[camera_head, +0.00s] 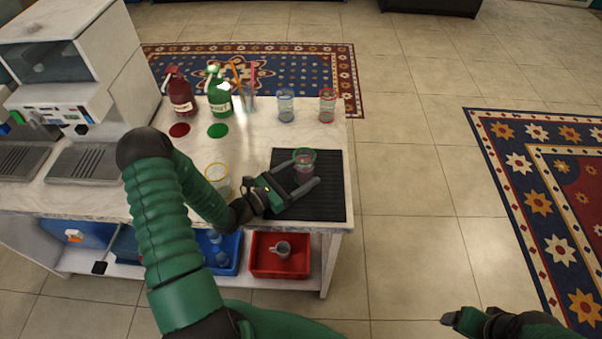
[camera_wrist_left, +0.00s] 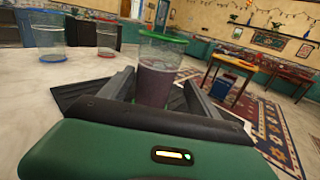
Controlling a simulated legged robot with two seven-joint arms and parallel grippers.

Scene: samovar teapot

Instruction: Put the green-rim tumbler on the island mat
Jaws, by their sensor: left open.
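The green-rim tumbler (camera_head: 304,165) stands upright on the dark island mat (camera_head: 330,205) at the right end of the counter. In the left wrist view the tumbler (camera_wrist_left: 158,72) holds a dark pinkish drink. My left gripper (camera_head: 300,185) is open, with its fingers on either side of the tumbler; I cannot tell whether they touch it. In the left wrist view its fingers (camera_wrist_left: 155,95) spread around the tumbler's lower part, which the gripper body partly hides. My right gripper (camera_head: 462,320) is at the bottom right, away from the counter; its jaw state is unclear.
A blue-rim tumbler (camera_head: 285,105) and a red-rim tumbler (camera_head: 327,105) stand behind the mat. A yellow-rim tumbler (camera_head: 217,180) stands left of my gripper. Red (camera_head: 180,95) and green (camera_head: 219,95) bottles stand farther back. A drink machine (camera_head: 80,70) fills the left.

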